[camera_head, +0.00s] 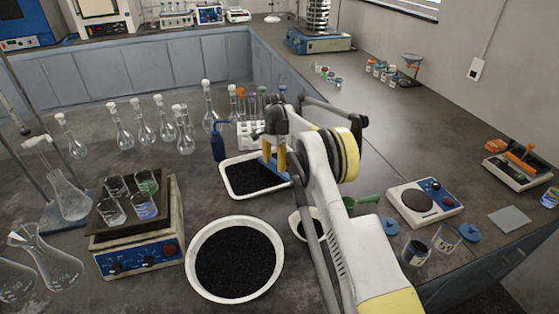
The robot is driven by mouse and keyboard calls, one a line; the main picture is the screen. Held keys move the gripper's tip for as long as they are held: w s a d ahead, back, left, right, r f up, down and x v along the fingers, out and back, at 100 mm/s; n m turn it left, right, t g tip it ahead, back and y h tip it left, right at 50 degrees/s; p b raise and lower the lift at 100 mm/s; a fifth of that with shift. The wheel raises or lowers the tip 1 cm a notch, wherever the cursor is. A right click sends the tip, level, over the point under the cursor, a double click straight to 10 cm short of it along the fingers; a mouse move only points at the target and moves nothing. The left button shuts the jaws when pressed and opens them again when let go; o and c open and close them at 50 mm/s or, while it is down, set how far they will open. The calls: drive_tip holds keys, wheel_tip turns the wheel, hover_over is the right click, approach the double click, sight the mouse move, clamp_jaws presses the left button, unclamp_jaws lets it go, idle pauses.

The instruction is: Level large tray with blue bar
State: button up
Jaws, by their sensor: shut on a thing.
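A white rectangular tray (228,188) holds black granular material and stands near the middle of the bench. My gripper (274,160) is above its right part, with its yellow fingers pointing down. It is shut on a blue bar (272,171), which slants across the right end of the tray. I cannot tell whether the bar touches the granules. My arm hides the tray's right edge and part of the bar.
A round white basin (191,270) of black granules stands in front of the tray. A hot plate (133,255) with beakers is at left. A small white dish (294,226) is partly behind my arm. Flasks and a blue bottle (217,142) stand close behind the tray.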

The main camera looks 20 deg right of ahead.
drive_tip(key=s+a, duration=0.3)
drive_tip(key=a, duration=0.2)
drive_tip(key=s+a+p, duration=0.1)
drive_tip(key=s+a, duration=0.1)
drive_tip(key=a, duration=0.4)
drive_tip(key=s+a, duration=0.3)
drive_tip(key=a, duration=0.3)
drive_tip(key=shift+s, duration=0.35)
drive_tip(key=w+d, duration=0.3)
drive_tip(key=d, duration=0.4)
drive_tip(key=w+d, duration=0.4)
drive_tip(key=d, duration=0.3)
drive_tip(key=w+d+b, duration=0.1)
drive_tip(key=w+d, duration=0.3)
drive_tip(key=d, duration=0.3)
drive_tip(key=shift+d, duration=0.4)
drive_tip(key=shift+w+d+r, duration=0.1)
drive_tip(key=shift+w+d, duration=0.05)
drive_tip(key=shift+d, duration=0.1)
drive_tip(key=shift+a+r+p, duration=0.1)
drive_tip(key=shift+r+p, duration=1.4)
drive_tip(key=shift+r, duration=1.4)
